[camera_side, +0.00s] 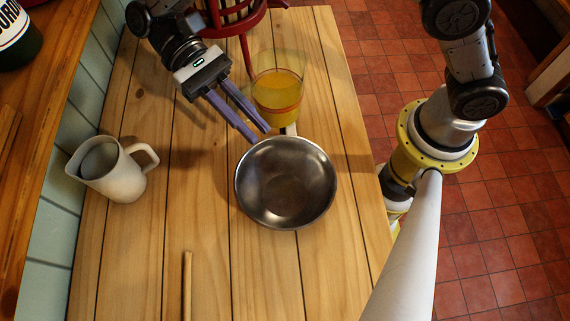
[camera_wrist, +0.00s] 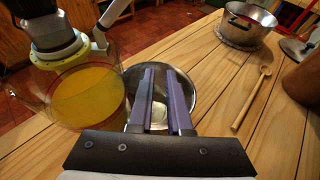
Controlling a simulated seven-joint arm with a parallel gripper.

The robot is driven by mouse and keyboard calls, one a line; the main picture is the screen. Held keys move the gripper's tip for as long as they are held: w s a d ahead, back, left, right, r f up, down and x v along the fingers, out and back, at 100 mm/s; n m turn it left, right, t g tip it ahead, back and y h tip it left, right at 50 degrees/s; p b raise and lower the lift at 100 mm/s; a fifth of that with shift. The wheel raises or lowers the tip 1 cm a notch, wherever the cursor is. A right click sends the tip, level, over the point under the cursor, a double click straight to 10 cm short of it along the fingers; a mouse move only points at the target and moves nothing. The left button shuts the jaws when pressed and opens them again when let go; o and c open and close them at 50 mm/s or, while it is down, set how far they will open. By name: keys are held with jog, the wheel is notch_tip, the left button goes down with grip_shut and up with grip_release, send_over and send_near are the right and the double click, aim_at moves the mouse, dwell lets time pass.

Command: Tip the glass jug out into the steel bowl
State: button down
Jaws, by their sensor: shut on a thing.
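The glass jug (camera_side: 278,92), holding orange-yellow liquid, is just above the steel bowl in the side view; it also shows at the left of the wrist view (camera_wrist: 85,95). It looks about upright. The steel bowl (camera_side: 286,183) stands on the wooden table and its visible inside looks empty; in the wrist view it is partly behind the fingers (camera_wrist: 203,88). My gripper (camera_side: 258,132), with purple fingers, is beside the jug and shut on it. The exact grip point is hard to see. Whether the jug is off the table is unclear.
A pale pitcher (camera_side: 118,172) stands at the table's left. A wooden spoon (camera_side: 187,285) lies near the front. A red stand (camera_side: 240,28) is at the back. A metal pot (camera_wrist: 245,25) shows in the wrist view. Bare table lies left of the bowl.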

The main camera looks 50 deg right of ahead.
jog(key=w+a+f+m+t+y, duration=0.1)
jog(key=w+a+f+m+y, duration=0.1)
jog(key=a, duration=0.6)
jog(key=w+a+f+m+t+y, duration=0.1)
jog(key=w+a+f+m+y, duration=0.2)
jog(key=a, duration=0.6)
jog(key=w+m+y, duration=0.1)
jog(key=w+y, duration=0.1)
jog(key=w, duration=0.1)
jog(key=shift+a+m+t, duration=0.2)
jog(key=shift+m+t, duration=0.1)
jog(key=shift+d, duration=0.1)
jog(key=s+d+r+n+t+y, duration=0.3)
jog(key=s+d+r+n, duration=0.2)
jog(key=r+n, duration=0.1)
jog(key=shift+s+r+t, duration=0.3)
jog(key=shift+s, duration=0.05)
jog(key=shift+s+d+r+n+t+y, duration=0.15)
jog(key=shift+s+d+n+t+y, duration=0.3)
jog(key=shift+n+y, duration=0.25)
dwell(1.0)
jog(key=shift+s+d+n+t+y+b, duration=0.3)
jog(key=shift+s+d+n+y, duration=0.2)
jog(key=shift+s+d+n, duration=0.35)
dwell(0.8)
